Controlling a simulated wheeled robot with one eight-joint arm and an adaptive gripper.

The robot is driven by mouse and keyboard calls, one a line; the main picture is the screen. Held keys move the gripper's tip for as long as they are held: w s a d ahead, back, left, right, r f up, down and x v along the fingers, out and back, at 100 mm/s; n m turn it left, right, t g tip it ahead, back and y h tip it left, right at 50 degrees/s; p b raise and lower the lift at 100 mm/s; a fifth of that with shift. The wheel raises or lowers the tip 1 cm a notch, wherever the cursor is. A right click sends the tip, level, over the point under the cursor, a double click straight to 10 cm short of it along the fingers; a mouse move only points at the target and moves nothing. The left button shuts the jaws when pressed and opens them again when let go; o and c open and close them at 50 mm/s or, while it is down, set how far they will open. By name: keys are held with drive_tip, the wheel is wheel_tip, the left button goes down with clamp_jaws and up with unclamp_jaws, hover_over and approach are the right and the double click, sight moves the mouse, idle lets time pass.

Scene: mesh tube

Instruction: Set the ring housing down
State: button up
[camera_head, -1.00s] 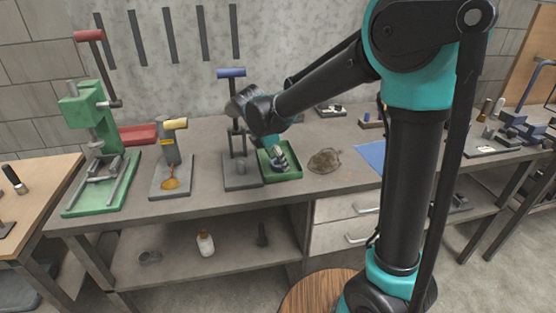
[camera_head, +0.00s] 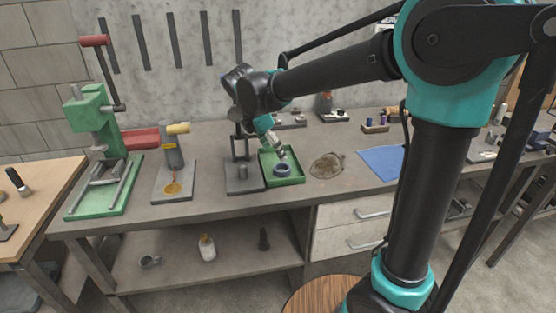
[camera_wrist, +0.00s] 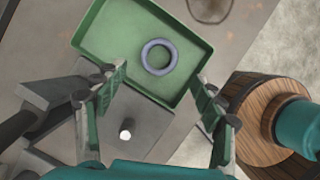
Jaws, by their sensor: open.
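The ring housing is a blue-grey ring (camera_head: 282,170) lying flat in the green tray (camera_head: 296,180) on the workbench. In the wrist view the ring (camera_wrist: 147,60) rests on the tray floor (camera_wrist: 110,30), right of the tray's middle and clear of its walls. My gripper (camera_head: 278,152) is above the tray in the head view. In the wrist view its two fingers (camera_wrist: 162,98) are spread wide with nothing between them, and the ring is beyond the fingertips, apart from them.
A grey press base with a short post (camera_head: 243,178) stands left of the tray. A brown mesh piece (camera_head: 327,166) and a blue mat (camera_head: 383,163) lie to the right. A yellow-handled press (camera_head: 174,160) and a green press (camera_head: 98,150) stand farther left.

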drive_tip(key=shift+v, duration=2.25)
drive_tip(key=shift+d, duration=0.1)
